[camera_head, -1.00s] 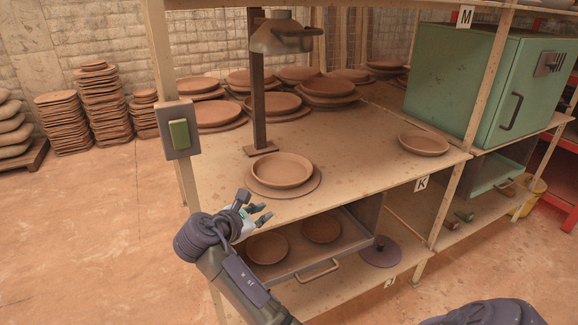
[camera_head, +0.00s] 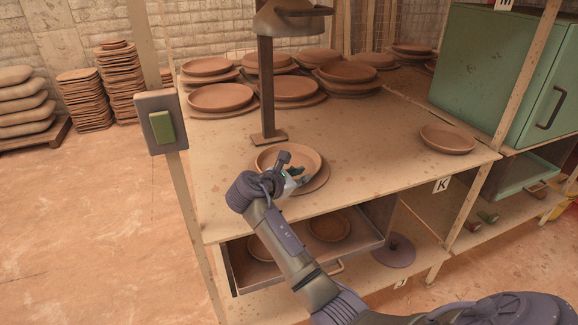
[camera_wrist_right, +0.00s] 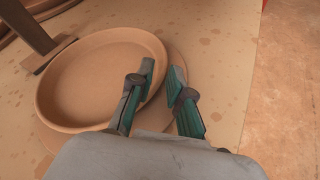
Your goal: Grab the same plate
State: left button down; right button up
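A brown clay plate (camera_head: 275,158) rests on a flat round clay disc (camera_head: 318,182) on the shelf top (camera_head: 375,150), in front of a dark post. My right gripper (camera_head: 297,174) is at the plate's near right rim. In the right wrist view, the plate (camera_wrist_right: 90,80) lies on the left, and my right gripper (camera_wrist_right: 161,74) has its green-padded fingers apart. One finger overlaps the plate's inside and the other is beyond its rim, over the disc. Whether either touches the rim is unclear. My left gripper is not in view.
A press head (camera_head: 290,17) hangs on the post (camera_head: 267,90) behind the plate. Stacked plates stand at the back. A single plate (camera_head: 447,139) is at the right. An open drawer (camera_head: 300,275) below holds plates. A switch box (camera_head: 160,122) is on the left post.

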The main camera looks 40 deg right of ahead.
jog(key=x, duration=0.5)
jog(key=shift+s+d+f, duration=0.1)
jog(key=shift+f, duration=0.05)
jog(key=shift+c, duration=0.3)
grip_shut()
